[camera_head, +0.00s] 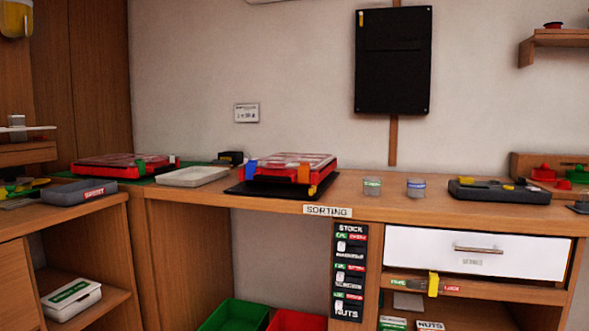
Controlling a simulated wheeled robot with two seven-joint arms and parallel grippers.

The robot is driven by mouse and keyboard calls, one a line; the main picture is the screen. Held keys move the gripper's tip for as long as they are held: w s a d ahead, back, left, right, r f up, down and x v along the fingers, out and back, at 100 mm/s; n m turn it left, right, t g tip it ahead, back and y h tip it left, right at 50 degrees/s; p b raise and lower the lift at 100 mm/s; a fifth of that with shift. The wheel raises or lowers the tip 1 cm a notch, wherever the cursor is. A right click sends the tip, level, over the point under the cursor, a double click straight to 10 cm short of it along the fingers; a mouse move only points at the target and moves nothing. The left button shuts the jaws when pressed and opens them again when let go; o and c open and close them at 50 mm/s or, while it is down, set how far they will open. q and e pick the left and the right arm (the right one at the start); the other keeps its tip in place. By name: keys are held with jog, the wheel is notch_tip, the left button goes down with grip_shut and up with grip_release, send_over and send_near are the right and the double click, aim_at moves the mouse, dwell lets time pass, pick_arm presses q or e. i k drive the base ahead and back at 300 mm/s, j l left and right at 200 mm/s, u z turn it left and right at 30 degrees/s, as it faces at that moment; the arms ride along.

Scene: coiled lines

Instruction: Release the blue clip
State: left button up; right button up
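A blue clip (250,168) sits at the left front corner of a red organizer case (283,171) with a clear lid. An orange clip (304,173) sits on the front of the same case, to the right of the blue one. The case lies on a black mat (240,189) on the wooden bench. The blue clip looks upright against the case; whether it is latched is too small to tell. Neither of my grippers is in view.
A white tray (192,177) and a second red case (123,165) are left of the case. Two small jars (372,186) (416,188) and a dark tray (499,191) stand to its right. A white drawer (478,252) is below. Bare bench top (345,190) lies between.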

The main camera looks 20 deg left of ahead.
aim_at(250, 167)
jog(key=i+j, duration=0.35)
jog(key=j, duration=0.15)
jog(key=i+j, duration=0.35)
jog(key=j, duration=0.15)
jog(key=k+j+u, duration=0.05)
